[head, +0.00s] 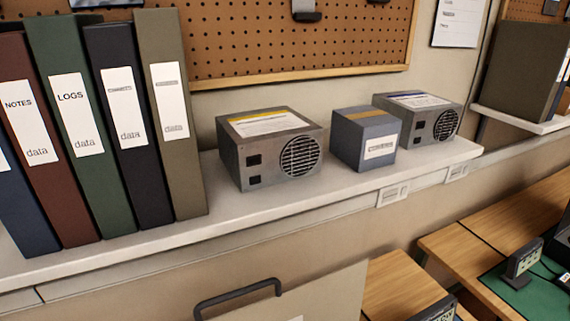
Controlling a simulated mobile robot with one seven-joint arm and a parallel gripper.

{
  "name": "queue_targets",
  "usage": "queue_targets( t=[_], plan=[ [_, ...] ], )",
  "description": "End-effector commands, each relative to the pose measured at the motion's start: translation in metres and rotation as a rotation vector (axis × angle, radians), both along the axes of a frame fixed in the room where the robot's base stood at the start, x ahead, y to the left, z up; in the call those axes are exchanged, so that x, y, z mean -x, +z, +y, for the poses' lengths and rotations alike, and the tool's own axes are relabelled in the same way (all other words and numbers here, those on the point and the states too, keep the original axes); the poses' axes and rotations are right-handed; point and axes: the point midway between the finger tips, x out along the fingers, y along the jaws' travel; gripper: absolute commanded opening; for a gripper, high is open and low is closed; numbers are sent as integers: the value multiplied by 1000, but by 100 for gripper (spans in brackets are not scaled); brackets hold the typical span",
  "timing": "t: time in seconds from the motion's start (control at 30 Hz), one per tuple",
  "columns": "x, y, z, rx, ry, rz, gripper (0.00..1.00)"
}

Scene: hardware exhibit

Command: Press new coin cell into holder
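No coin cell and no coin cell holder can be made out in the head view. My gripper is not in this view either. The view looks at a white wall shelf (250,222) and the things standing on it. A green mat (500,287) shows in part on a wooden desk (470,240) at the lower right, with a small dark device (522,262) standing on it.
Several binders (107,125) stand at the shelf's left. Two grey metal units (235,160) (440,122) and a small grey-blue box (350,135) stand along it. A pegboard (290,35) hangs above. A panel with a dark handle (238,292) rises at the bottom.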

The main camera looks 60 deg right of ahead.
Motion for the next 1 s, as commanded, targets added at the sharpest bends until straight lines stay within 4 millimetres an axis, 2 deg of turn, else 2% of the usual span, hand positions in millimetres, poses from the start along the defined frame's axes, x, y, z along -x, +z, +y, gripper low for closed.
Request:
queue_targets(
  t=[1.0],
  plan=[
    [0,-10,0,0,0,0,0]
  ],
)
